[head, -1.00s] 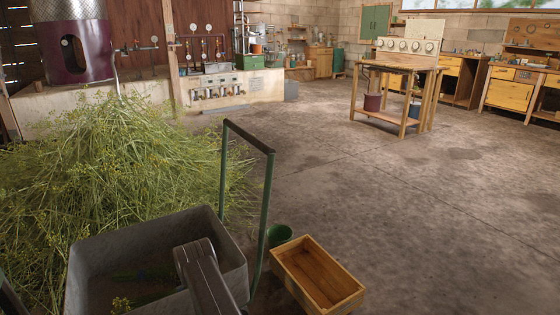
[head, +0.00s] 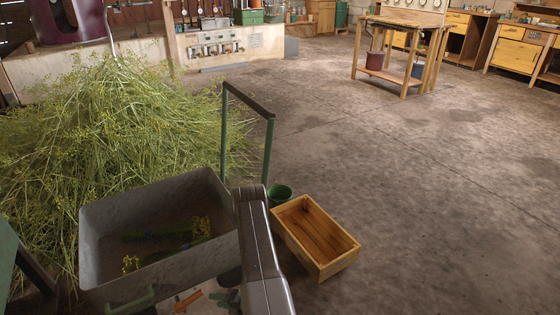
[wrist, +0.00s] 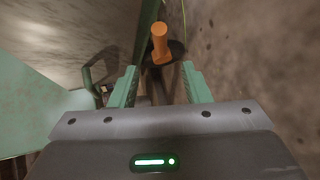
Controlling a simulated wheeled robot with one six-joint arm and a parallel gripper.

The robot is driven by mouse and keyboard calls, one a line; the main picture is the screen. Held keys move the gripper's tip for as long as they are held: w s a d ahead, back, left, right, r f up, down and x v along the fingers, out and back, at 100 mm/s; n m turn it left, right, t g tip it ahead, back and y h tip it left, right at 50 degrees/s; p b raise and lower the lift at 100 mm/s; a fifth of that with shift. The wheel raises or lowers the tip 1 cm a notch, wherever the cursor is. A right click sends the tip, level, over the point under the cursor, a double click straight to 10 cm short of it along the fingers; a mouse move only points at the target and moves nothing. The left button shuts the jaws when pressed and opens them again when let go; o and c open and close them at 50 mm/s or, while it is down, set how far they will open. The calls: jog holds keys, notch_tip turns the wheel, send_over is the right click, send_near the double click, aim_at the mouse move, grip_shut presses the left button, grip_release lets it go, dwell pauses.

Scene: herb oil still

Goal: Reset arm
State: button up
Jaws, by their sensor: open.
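My arm (head: 262,265) reaches across the right side of the grey bin (head: 100,235) in the head view. In the wrist view my gripper (wrist: 160,75) shows two green fingers spread apart with nothing held between them. An orange piece (wrist: 160,42) with a dark round base shows beyond the fingertips, apart from them. An orange item (head: 188,300) also shows low in the head view; I cannot tell if it is the same thing. Two bundles of yellow-flowered stems (head: 155,236) lie in the grey bin.
A large heap of cut herb (head: 110,130) lies left behind the bin. A green-posted handle frame (head: 248,105) rises beside it. A wooden table (head: 400,28) stands farther back; open floor lies between.

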aim_at(195, 299)
jog(key=b+x, duration=0.4)
jog(key=x, duration=0.8)
jog(key=shift+a+f, duration=0.15)
jog(key=shift+a, duration=0.15)
jog(key=shift+w+f+b, duration=0.15)
jog(key=shift+f+b, duration=0.15)
jog(key=shift+b, duration=0.15)
jog(key=shift+f+m+y+b, duration=0.1)
jog(key=shift+m+y+b, duration=0.25)
jog(key=shift+y, duration=0.35)
jog(key=shift+d, duration=0.1)
